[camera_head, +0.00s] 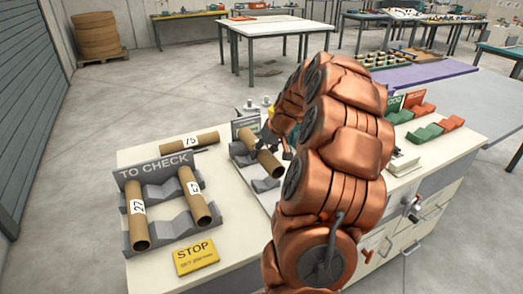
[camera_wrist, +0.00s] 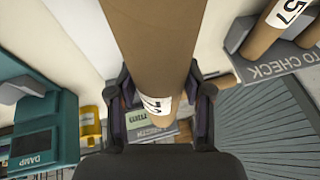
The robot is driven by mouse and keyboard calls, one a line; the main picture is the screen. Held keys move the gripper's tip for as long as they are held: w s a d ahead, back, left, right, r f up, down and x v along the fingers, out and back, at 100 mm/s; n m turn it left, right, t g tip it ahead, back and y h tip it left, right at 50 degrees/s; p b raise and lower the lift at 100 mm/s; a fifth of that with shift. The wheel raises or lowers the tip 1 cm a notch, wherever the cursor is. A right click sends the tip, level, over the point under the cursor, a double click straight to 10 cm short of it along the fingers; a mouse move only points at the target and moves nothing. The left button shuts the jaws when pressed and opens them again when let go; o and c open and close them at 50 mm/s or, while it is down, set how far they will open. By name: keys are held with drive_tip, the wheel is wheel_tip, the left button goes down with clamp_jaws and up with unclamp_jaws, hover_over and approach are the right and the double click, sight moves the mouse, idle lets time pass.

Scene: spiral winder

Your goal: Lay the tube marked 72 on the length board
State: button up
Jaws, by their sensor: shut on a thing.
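My gripper (camera_head: 272,140) is shut on a brown cardboard tube (camera_head: 260,156). In the wrist view, the tube (camera_wrist: 155,45) runs between the two fingers of my gripper (camera_wrist: 160,108), its white label partly hidden, so I cannot read the number surely. In the head view the tube is at the grey board (camera_head: 262,184) with notched supports; I cannot tell whether it touches them.
A grey TO CHECK rack (camera_head: 160,171) holds two tubes, the left one (camera_head: 136,212) marked. Another tube (camera_head: 190,142), seemingly marked 15, lies behind it. A yellow STOP sign (camera_head: 196,256) is in front. Green and red trays (camera_head: 425,133) stand right.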

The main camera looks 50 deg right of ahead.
sight(263, 180)
drive_tip(key=shift+f, duration=1.95)
wheel_tip(263, 180, down, 3)
drive_tip(key=b, duration=0.2)
drive_tip(key=shift+f+b, duration=0.2)
drive_tip(key=shift+b, duration=0.1)
drive_tip(key=shift+s+a+f, duration=0.15)
drive_tip(key=shift+s+f, duration=0.05)
drive_tip(key=shift+f, duration=0.35)
clamp_jaws()
drive_tip(key=o, duration=0.9)
unclamp_jaws()
drive_tip(key=shift+a+f, duration=0.1)
drive_tip(key=shift+o, duration=0.8)
drive_tip(key=shift+f+b, duration=0.1)
drive_tip(key=shift+b, duration=0.2)
drive_tip(key=shift+o, duration=1.4)
drive_tip(key=shift+w+d+r, duration=0.1)
drive_tip(key=shift+d+r, duration=0.1)
drive_tip(key=shift+r, duration=0.1)
drive_tip(key=shift+r, duration=0.1)
